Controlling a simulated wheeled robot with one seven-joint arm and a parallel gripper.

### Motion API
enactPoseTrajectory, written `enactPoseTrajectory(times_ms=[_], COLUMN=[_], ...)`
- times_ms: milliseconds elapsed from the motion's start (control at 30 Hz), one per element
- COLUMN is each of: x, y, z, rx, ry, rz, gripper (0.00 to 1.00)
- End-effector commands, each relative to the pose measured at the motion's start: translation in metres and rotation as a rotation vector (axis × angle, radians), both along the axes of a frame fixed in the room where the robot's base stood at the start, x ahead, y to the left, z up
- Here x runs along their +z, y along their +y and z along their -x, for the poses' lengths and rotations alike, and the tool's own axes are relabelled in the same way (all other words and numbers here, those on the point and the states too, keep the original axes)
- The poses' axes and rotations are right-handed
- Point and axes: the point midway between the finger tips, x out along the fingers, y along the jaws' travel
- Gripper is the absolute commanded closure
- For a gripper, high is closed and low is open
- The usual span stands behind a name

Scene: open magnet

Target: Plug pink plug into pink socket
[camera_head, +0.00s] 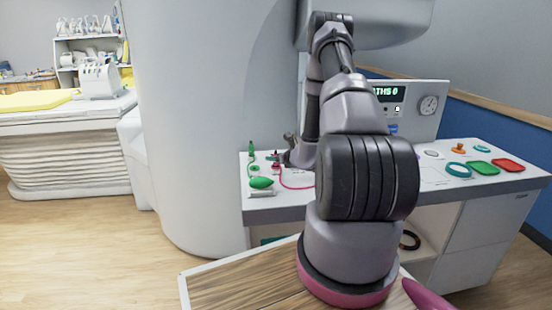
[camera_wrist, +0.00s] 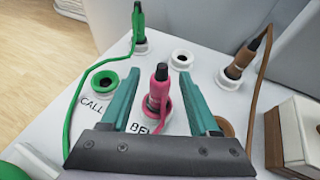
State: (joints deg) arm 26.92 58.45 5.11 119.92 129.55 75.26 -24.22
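The pink plug (camera_wrist: 160,88) stands upright between my gripper's teal fingers (camera_wrist: 160,92) in the wrist view, with a gap on each side. Its base meets a pink ring, which looks like the pink socket (camera_wrist: 146,107), beside lettering partly hidden by my gripper. The plug appears to stand in this socket, but I cannot tell how deep. In the head view the pink plug (camera_head: 276,160) is small, with its pink cord (camera_head: 292,186) running right. My gripper (camera_head: 287,157) is open beside it, mostly hidden by my arm.
A green plug (camera_wrist: 139,25) and a brown plug (camera_wrist: 250,57) stand in white sockets. An empty green socket (camera_wrist: 103,81) and an empty white socket (camera_wrist: 181,59) are near. Cords cross the panel. A box (camera_wrist: 297,135) stands at right.

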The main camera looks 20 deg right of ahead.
Motion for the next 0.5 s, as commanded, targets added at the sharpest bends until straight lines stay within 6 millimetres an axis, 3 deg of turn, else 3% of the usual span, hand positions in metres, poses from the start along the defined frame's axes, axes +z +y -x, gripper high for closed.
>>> enactPoseTrajectory(times_ms=[267,500], x=[0.002,0.017], y=[-0.001,-0.005], z=[0.004,0.041], rx=[-0.001,-0.001], ry=[0.000,0.002], rz=[0.000,0.000], gripper=[0.38,0.38])
